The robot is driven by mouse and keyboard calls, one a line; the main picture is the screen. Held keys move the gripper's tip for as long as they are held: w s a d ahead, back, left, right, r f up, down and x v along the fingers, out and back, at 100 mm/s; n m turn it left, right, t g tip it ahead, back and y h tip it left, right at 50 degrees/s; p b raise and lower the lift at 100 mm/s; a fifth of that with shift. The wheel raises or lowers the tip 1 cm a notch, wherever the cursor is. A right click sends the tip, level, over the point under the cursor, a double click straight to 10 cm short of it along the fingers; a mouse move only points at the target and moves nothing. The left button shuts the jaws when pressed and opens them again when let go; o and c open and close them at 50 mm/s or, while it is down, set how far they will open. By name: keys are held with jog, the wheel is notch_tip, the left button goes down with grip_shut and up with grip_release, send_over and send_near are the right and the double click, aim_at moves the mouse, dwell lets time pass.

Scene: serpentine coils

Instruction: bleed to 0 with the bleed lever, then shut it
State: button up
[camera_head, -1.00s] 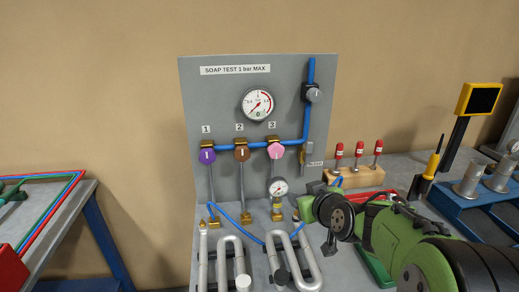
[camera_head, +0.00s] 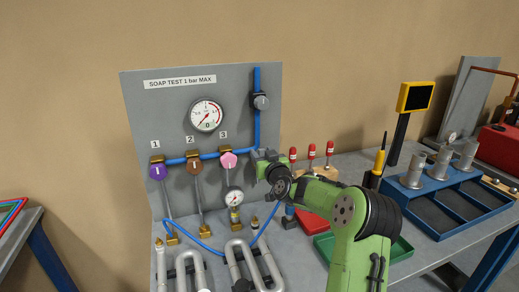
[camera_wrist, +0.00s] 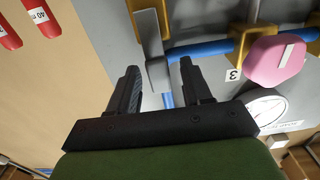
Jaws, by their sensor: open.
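The bleed lever (camera_wrist: 151,35) is a grey flat handle with a squared end, on a brass body at the blue pipe, in the wrist view. Its lower end lies between the tips of my open gripper (camera_wrist: 159,66); I cannot tell whether either finger touches it. In the head view my gripper (camera_head: 258,160) is at the panel's lower right and hides the lever. The large round gauge (camera_head: 206,115) is on the grey panel (camera_head: 150,105); its needle is too small to read surely. A smaller gauge (camera_head: 234,198) sits below the pink knob.
Purple (camera_head: 158,171), brown (camera_head: 195,166) and pink (camera_head: 228,160) knobs line the blue pipe left of my gripper. Metal coils (camera_head: 240,262) lie below.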

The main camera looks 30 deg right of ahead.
jog(key=shift+x, duration=1.3)
jog(key=shift+c, duration=0.5)
grip_shut()
